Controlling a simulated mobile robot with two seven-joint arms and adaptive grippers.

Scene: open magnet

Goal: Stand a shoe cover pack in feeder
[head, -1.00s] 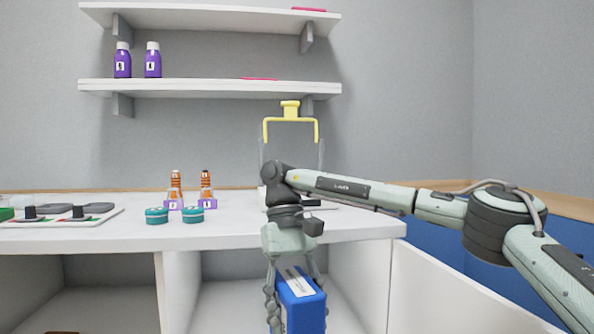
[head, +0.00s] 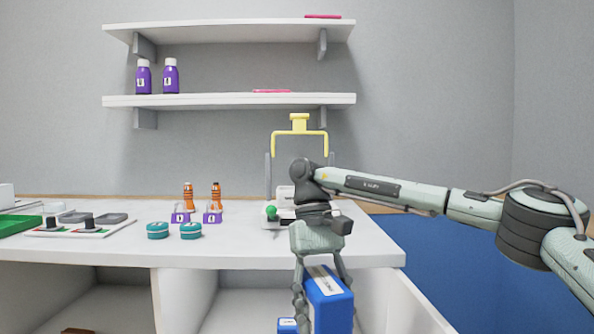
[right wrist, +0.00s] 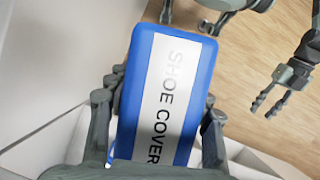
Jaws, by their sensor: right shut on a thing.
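My right gripper (head: 325,305) is shut on a blue shoe cover pack (head: 330,300) with a white label. It holds the pack upright in front of the table, below the tabletop edge. In the right wrist view the pack (right wrist: 170,95) reads "SHOE COVER" and sits between the two fingers. A second blue pack (head: 287,325) shows partly at the bottom of the head view. My left gripper (right wrist: 265,110) shows only in the right wrist view, at the right, with its fingertips apart and empty. I cannot tell for sure which thing is the feeder.
A yellow-topped frame (head: 299,136) stands at the table's back, partly behind my right arm. Teal tins (head: 190,230), orange bottles on purple stands (head: 215,198) and a switch panel (head: 85,228) stand left on the white table (head: 230,252). Shelves (head: 230,100) hang above.

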